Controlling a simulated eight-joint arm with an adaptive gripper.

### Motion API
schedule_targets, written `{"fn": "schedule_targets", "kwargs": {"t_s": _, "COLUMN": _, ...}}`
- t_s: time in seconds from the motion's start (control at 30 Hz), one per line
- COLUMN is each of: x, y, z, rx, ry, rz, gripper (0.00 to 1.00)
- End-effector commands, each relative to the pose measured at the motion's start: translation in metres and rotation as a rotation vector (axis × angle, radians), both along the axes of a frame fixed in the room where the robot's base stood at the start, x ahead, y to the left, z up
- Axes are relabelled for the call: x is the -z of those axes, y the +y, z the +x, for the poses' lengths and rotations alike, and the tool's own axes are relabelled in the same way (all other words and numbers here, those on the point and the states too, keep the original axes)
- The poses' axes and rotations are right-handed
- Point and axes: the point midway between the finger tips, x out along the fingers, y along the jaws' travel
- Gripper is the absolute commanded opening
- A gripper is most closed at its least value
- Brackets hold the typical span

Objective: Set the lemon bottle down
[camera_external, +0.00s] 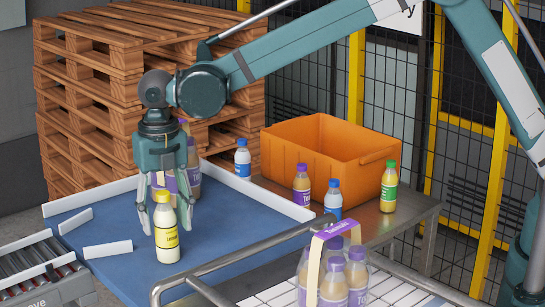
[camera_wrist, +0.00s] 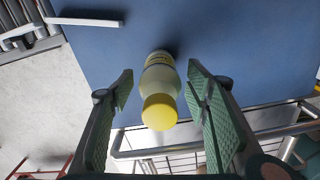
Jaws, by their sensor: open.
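The lemon bottle (camera_external: 166,232), pale yellow with a yellow cap and label, stands upright on the blue surface (camera_external: 120,222) near its front edge in the external view. In the wrist view the lemon bottle (camera_wrist: 159,90) shows cap-first between the fingers, with a gap on each side. My gripper (camera_external: 168,232) points down around the bottle's upper part. It is open; the wrist view also shows my gripper (camera_wrist: 160,92) with its green pads apart and not touching the bottle. The bottle's base is partly hidden in the wrist view.
Purple-labelled bottles (camera_external: 193,168) stand behind my gripper. An orange crate (camera_external: 325,150) and several bottles stand on the metal table at right. A bottle pack (camera_external: 333,275) is at the front.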

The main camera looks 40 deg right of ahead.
Motion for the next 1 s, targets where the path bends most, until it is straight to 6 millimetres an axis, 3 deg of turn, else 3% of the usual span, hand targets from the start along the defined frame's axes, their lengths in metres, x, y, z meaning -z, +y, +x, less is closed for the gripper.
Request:
{"fn": "schedule_targets", "kwargs": {"t_s": 0.37, "x": -0.012, "y": 0.000, "z": 0.000, "rx": 0.000, "ry": 0.000, "rz": 0.000, "gripper": 0.48}}
{"fn": "schedule_targets", "kwargs": {"t_s": 1.0, "x": -0.105, "y": 0.000, "z": 0.000, "rx": 0.000, "ry": 0.000, "rz": 0.000, "gripper": 0.48}}
